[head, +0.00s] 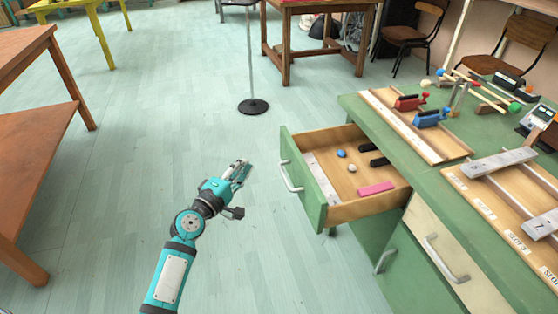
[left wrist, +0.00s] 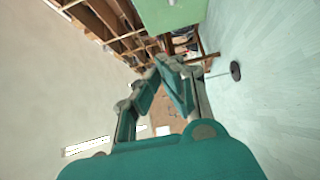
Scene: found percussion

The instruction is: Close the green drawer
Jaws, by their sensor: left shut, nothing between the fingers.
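The green drawer (head: 312,205) is pulled out from the green cabinet on the right in the head view. Its front faces left and carries a pale bar handle (head: 290,178). Inside lie a blue ball, a white ball, a pink block and black pieces. My left gripper (head: 240,171) is shut and empty, over the floor to the left of the drawer front, apart from the handle. It also shows in the left wrist view (left wrist: 172,62), where a green surface stands at the top. My right gripper is not in view.
The green cabinet top (head: 357,105) holds wooden boards with bars, a red clamp, a blue clamp and several mallets. A wooden table (head: 30,150) stands at left. A black-based stand (head: 253,106) is on the otherwise clear floor.

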